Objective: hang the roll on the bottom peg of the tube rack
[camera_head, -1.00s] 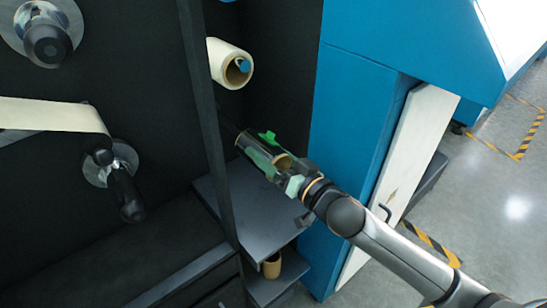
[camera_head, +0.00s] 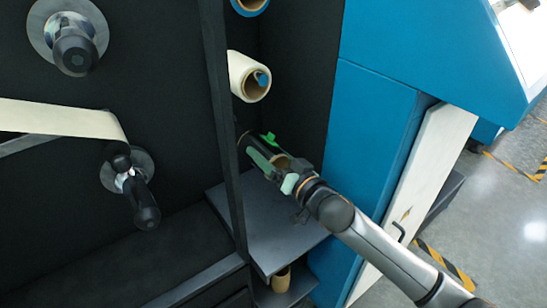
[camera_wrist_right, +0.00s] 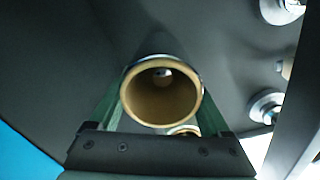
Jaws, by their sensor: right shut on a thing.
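My right gripper (camera_head: 267,152) is shut on a dark roll (camera_head: 252,146) with a brown cardboard core, inside the tube rack's bay below a cream roll (camera_head: 244,72). In the right wrist view the held roll's core (camera_wrist_right: 161,97) faces the camera between the green fingers. A small light spot shows inside the core; I cannot tell if it is the bottom peg. The far end of the roll is hidden. The cream roll hangs on a blue-tipped peg (camera_head: 263,79) of the tube rack (camera_head: 300,70). My left gripper is out of view.
A dark post (camera_head: 222,130) stands close left of the held roll. A grey shelf (camera_head: 285,232) lies below, with a cardboard core (camera_head: 281,280) under it. A blue cabinet (camera_head: 375,140) stands at right. A blue-edged roll (camera_head: 250,6) hangs above the cream one.

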